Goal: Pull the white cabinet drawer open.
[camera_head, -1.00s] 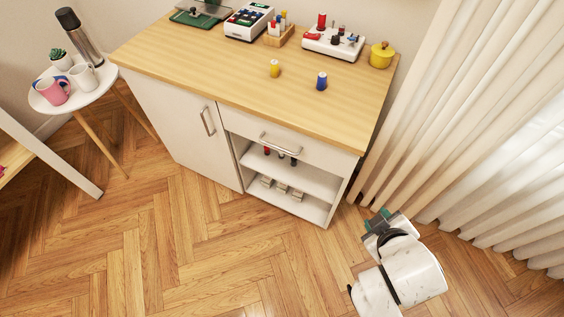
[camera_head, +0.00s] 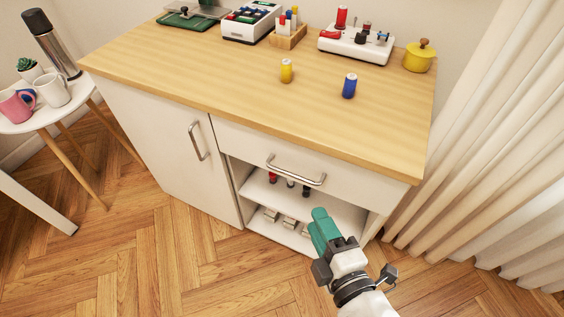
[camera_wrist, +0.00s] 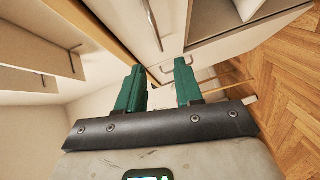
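The white cabinet (camera_head: 160,125) stands under a light wood top. Its drawer (camera_head: 345,182) is the white front panel at upper right, and it looks shut, flush with the cabinet. A silver bar handle (camera_head: 297,178) is on the drawer front. My gripper (camera_head: 320,222) has green fingers and is below and slightly right of the handle, in front of the open shelves, apart from the handle. In the wrist view my gripper (camera_wrist: 160,78) shows its two fingers spread apart with nothing held between them. Which handle shows in the wrist view I cannot tell.
A cabinet door with a vertical handle (camera_head: 198,141) is left of the drawer. Open shelves (camera_head: 330,207) below the drawer hold small items. Yellow (camera_head: 287,71) and blue (camera_head: 349,86) spools stand on the top. A curtain (camera_head: 480,150) hangs at right. Wood floor is clear in front.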

